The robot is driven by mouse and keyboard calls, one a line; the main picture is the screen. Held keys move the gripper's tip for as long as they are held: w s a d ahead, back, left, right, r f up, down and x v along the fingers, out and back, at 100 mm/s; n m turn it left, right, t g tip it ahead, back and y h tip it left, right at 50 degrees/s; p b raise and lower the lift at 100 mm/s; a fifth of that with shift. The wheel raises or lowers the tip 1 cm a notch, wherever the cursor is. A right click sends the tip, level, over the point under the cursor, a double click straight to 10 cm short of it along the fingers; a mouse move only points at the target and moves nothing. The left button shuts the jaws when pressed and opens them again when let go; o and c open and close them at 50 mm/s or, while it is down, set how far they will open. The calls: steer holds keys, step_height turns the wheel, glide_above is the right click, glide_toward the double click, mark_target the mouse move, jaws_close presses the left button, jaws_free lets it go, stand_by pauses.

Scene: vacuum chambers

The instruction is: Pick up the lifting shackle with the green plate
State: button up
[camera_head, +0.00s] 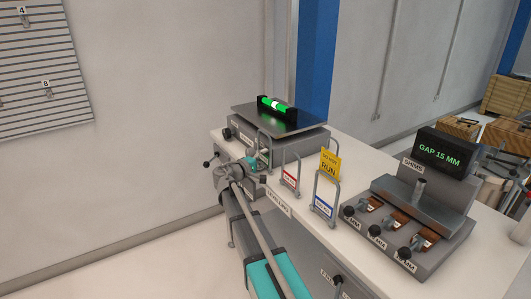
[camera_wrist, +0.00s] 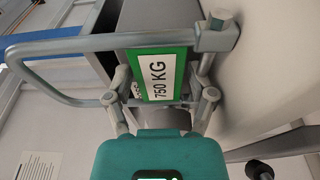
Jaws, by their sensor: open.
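The lifting shackle with the green plate is a grey bent-rod frame (camera_wrist: 70,45). Its green-bordered plate (camera_wrist: 180,55) reads "750 KG" in the wrist view. In the head view the shackle (camera_head: 264,137) stands at the left end of the row on the white bench, partly hidden by my gripper (camera_head: 252,163). My gripper also shows in the wrist view (camera_wrist: 161,84). It is open, with its fingers on either side of the plate. I cannot tell whether they touch it.
A shackle with a red plate (camera_head: 290,179) and one with a blue plate (camera_head: 323,208) stand to the right. The level (camera_head: 277,108) lies on a metal plate behind. A shim stand (camera_head: 430,205) occupies the bench's right side.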

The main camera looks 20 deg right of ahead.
steer(key=shift+c, duration=0.2)
jaws_close()
stand_by(0.4)
steer(key=shift+s+a+r+p, duration=0.25)
steer(key=shift+s+r+p, duration=0.2)
steer(key=shift+r+p, duration=0.15)
steer(key=s+a+r+p, duration=0.6)
steer(key=s, duration=0.5)
steer(key=shift+s+a+r+p, duration=0.15)
steer(key=shift+s+r+p, duration=0.05)
steer(key=shift+r+p, duration=0.2)
